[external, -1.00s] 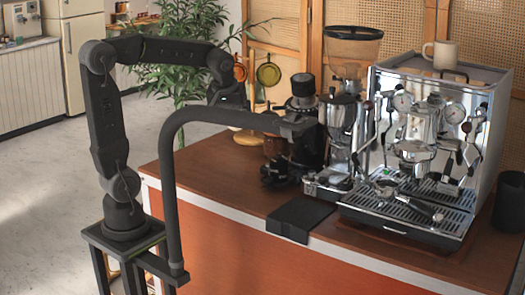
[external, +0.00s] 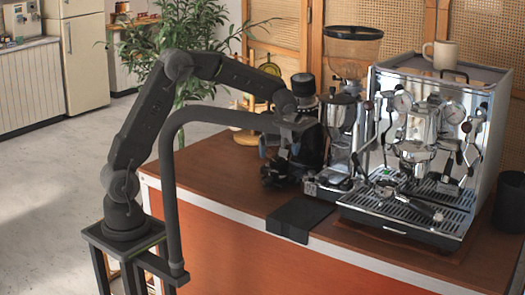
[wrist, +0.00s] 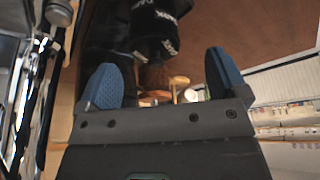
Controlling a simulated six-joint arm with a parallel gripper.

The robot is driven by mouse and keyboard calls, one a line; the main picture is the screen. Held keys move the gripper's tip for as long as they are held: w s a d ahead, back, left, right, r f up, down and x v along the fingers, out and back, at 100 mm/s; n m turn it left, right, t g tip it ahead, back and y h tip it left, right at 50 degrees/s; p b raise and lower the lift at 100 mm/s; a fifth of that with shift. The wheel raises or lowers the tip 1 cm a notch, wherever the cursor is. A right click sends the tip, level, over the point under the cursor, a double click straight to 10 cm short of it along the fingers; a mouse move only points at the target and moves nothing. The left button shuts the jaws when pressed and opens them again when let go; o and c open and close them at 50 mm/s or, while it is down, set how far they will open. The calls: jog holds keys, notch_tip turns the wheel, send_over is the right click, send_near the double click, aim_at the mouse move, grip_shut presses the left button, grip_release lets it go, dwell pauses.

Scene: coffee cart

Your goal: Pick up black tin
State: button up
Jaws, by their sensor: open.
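My gripper (wrist: 163,72) is open in the wrist view, its two blue-padded fingers apart. I see no tin held between them. A black object with white lettering (wrist: 152,22) lies beyond the fingers at the top of that view; it may be the black tin, but I cannot confirm this. In the external view my wrist hangs over the left part of the counter, and the fingertips are hard to separate from dark shapes there. A plain black cylinder (external: 509,203) stands at the far right of the counter, well away from my gripper.
The chrome espresso machine (external: 420,150) fills the right of the counter, with a mug (external: 441,54) on top. A grinder (external: 345,125) stands left of it. A black mat (external: 300,217) lies at the front edge. The counter's front left is clear.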

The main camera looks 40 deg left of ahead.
aim_at(280, 160)
jog(key=shift+d+x, duration=0.2)
jog(key=shift+x, duration=1.45)
jog(key=shift+d+x, duration=0.15)
jog(key=shift+x, duration=1.55)
jog(key=shift+w, duration=0.2)
jog(key=shift+c, duration=0.3)
jog(key=c, duration=1)
jog(key=shift+r, duration=0.1)
